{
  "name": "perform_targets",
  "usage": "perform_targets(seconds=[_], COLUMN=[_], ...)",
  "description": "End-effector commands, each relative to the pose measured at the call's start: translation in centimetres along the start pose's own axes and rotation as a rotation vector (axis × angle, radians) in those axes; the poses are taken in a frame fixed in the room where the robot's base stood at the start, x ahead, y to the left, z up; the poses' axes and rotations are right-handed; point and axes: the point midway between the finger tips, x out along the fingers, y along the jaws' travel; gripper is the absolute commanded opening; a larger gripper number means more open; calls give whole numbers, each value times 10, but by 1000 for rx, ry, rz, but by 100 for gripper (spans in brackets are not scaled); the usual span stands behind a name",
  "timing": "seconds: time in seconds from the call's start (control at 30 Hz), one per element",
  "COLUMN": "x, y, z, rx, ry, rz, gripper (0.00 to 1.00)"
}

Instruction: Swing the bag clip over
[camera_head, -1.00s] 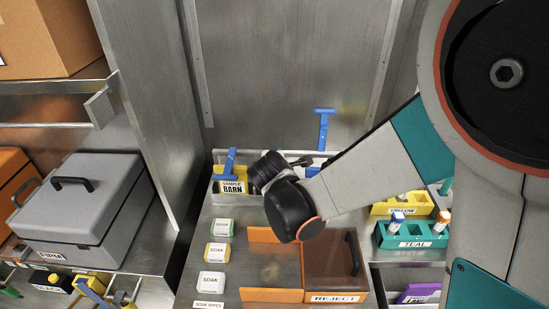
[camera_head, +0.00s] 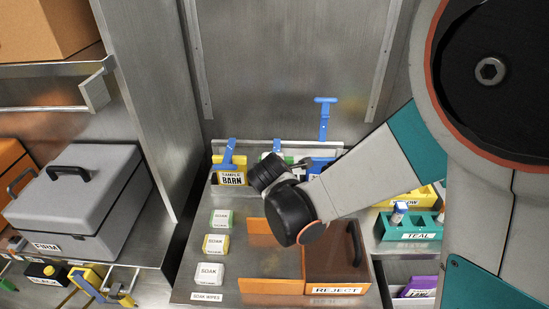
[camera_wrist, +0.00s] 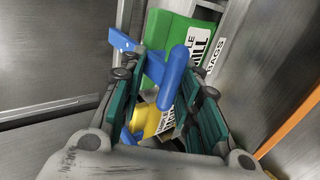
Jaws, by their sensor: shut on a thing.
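In the wrist view the teal fingers of my gripper (camera_wrist: 170,100) are shut on a blue bag clip (camera_wrist: 173,75). The clip lies across the view in front of a green bag (camera_wrist: 185,35) with a partly readable label. A yellow bag (camera_wrist: 147,122) shows below, between the fingers. In the head view my wrist hides the fingertips and most of the held clip. The yellow BARN bag (camera_head: 216,163) stands at the left with its own blue clip (camera_head: 229,152). A blue bag (camera_head: 320,164) stands at the right, with a tall blue clip (camera_head: 324,117) upright above it.
A brown REJECT box (camera_head: 335,268) with a handle and orange walls stands in front. Several SOAK packs (camera_head: 215,243) line the left. A teal rack (camera_head: 410,225) is at the right. A metal wall (camera_head: 285,70) rises close behind the bags.

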Motion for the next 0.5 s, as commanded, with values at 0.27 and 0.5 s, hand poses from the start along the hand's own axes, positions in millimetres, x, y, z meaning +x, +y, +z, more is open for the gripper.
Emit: perform_targets(seconds=[0.27, 0.5], x=[4, 3], y=[-5, -5], z=[2, 2], rx=[7, 7], ry=[-6, -6], rz=[-13, -13], gripper=[23, 31])
